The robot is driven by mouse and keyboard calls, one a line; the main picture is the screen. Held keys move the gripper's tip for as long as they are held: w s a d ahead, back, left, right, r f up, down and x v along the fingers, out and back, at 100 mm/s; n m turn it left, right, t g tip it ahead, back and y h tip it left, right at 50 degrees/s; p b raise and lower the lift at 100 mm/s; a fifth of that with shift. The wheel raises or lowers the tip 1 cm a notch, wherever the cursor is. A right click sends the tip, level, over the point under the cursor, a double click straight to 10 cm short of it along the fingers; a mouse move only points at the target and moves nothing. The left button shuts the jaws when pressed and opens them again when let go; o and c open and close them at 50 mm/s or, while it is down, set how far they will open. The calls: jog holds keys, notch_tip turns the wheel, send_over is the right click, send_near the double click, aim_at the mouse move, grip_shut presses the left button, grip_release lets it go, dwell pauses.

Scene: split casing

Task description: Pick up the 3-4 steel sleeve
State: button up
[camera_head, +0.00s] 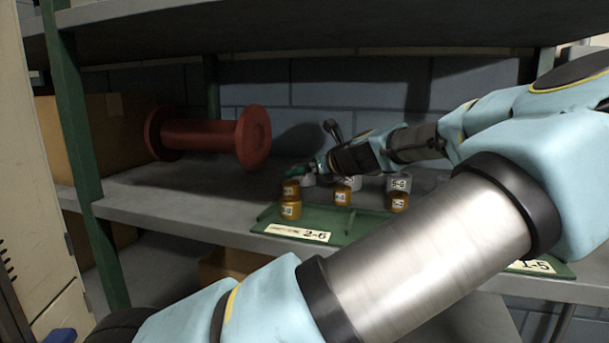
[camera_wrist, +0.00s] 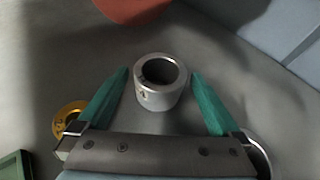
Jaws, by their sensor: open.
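A steel sleeve (camera_wrist: 160,92), a short grey ring with an open bore, stands upright on the shelf in the wrist view. Its side marking is too small to read. My gripper (camera_wrist: 159,74) is open, with one green finger on each side of the sleeve and visible gaps between. In the head view my gripper (camera_head: 302,170) reaches low over the shelf, behind the brass pieces. A grey sleeve (camera_head: 309,180) shows there beside the fingers, partly hidden.
Brass sleeves (camera_head: 291,210) stand near the green tray (camera_head: 350,223) labelled 2-6. Another steel sleeve (camera_head: 400,183) stands to the right. A brass ring (camera_wrist: 66,119) and a steel ring (camera_wrist: 258,158) flank my gripper's base. A red spool (camera_head: 205,136) lies left, behind.

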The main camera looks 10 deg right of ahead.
grip_shut()
dwell(0.8)
jog(key=shift+r, duration=0.1)
